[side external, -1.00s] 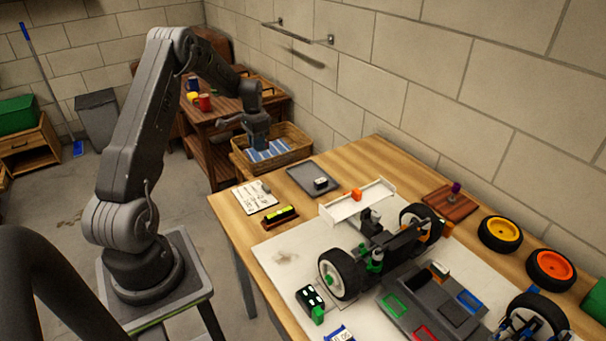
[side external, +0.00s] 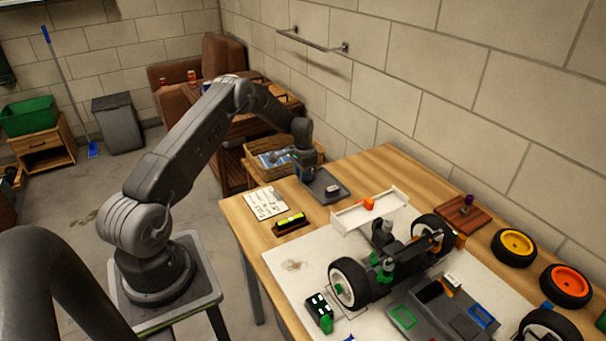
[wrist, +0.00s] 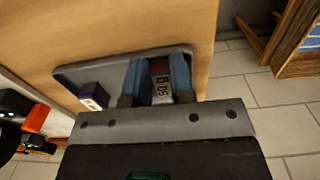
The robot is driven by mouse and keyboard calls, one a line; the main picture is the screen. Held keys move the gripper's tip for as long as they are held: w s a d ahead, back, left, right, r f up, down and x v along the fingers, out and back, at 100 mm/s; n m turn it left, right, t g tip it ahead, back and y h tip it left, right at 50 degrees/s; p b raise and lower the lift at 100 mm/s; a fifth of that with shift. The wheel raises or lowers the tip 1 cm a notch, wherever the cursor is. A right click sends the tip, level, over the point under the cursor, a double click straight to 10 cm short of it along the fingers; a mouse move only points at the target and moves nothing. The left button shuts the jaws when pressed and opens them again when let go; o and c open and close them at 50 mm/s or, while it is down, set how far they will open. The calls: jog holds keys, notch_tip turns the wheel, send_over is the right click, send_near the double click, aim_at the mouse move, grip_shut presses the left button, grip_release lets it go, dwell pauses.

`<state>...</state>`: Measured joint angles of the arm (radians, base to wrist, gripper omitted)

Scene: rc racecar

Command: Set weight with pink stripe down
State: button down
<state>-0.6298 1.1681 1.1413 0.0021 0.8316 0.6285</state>
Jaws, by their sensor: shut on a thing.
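My gripper (side external: 305,172) is low over the far-left part of the dark grey tray (side external: 339,199) on the wooden table. In the wrist view its two blue fingers (wrist: 158,78) are shut on a grey weight (wrist: 162,88) marked 30, with a pinkish-red stripe at its far end. The tray (wrist: 70,73) lies behind the held weight in that view; whether the weight touches it I cannot tell. The held weight is not distinguishable in the side view. Another small weight, dark with a white label and a purple side (wrist: 94,96), is on the tray left of the fingers.
A written card (side external: 266,204) and a level with a yellow vial (side external: 290,221) lie left of the tray. The car's white wing (side external: 372,213) is close in front of the tray.

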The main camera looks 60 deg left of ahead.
jog(key=shift+f, duration=0.15)
jog(key=c, duration=1)
grip_release()
